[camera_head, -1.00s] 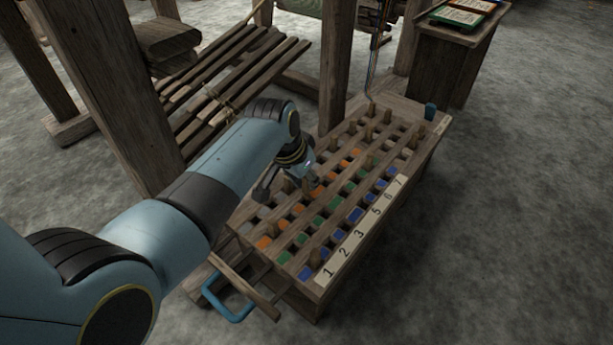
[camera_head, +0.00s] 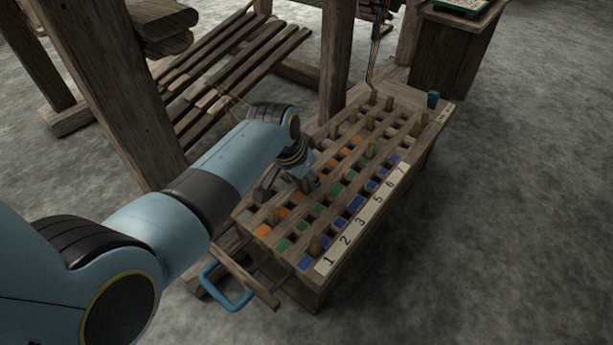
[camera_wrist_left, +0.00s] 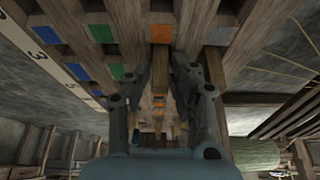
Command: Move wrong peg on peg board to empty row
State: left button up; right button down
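The wooden peg board (camera_head: 395,192) has slatted rows of orange, green and blue squares and a strip numbered from 1. My left gripper (camera_head: 290,186) is low over the left side of the board, fingers pointing down and apart. In the left wrist view its two fingers (camera_wrist_left: 162,62) straddle a strip of wood below an orange square (camera_wrist_left: 160,33); whether this is a peg is unclear. No grip contact is visible. My right gripper is out of view.
A blue handle (camera_head: 228,291) sticks out at the board's near left end. A small blue piece (camera_head: 433,99) stands at its far right corner. Loom posts (camera_head: 337,62) and slats (camera_head: 235,70) stand close behind and left. The floor to the right is clear.

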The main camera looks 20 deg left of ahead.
pick_arm(q)
jog(key=o, duration=0.3)
jog(key=v, duration=1.2)
jog(key=shift+w, duration=0.1)
